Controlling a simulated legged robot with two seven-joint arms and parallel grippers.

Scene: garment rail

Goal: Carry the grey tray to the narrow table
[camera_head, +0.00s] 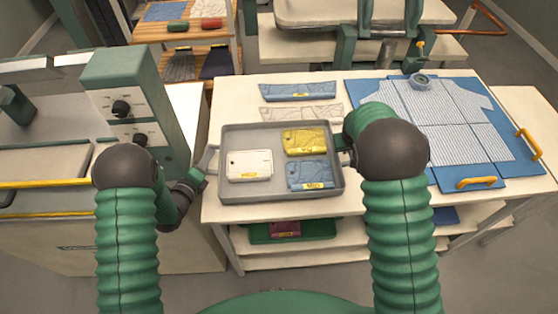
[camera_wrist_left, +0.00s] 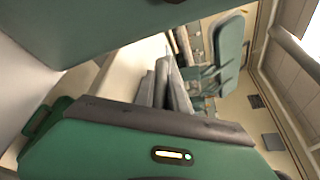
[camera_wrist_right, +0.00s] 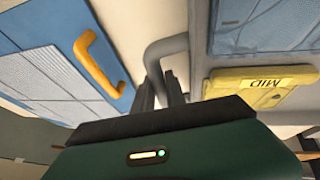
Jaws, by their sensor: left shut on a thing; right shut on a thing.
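The grey tray (camera_head: 225,192) lies flat on or just above the pale table (camera_head: 210,205); I cannot tell if it touches. It carries a white packet (camera_head: 248,172), a yellow packet (camera_head: 303,141) and a blue packet (camera_head: 308,173). My left gripper (camera_head: 205,168) is shut on the tray's left handle; its fingers also show in the left wrist view (camera_wrist_left: 166,85). My right gripper is mostly hidden behind its arm in the head view; in the right wrist view it (camera_wrist_right: 163,88) is shut on the grey right handle (camera_wrist_right: 165,46). Which table is the narrow one is unclear.
A blue board (camera_head: 445,180) with yellow handles and a striped garment piece lies at the right. Blue (camera_head: 300,92) and white (camera_head: 300,111) cut pieces lie behind the tray. A green-and-white machine (camera_head: 130,80) stands at the left. A slatted wooden stand (camera_head: 180,38) is at the back left.

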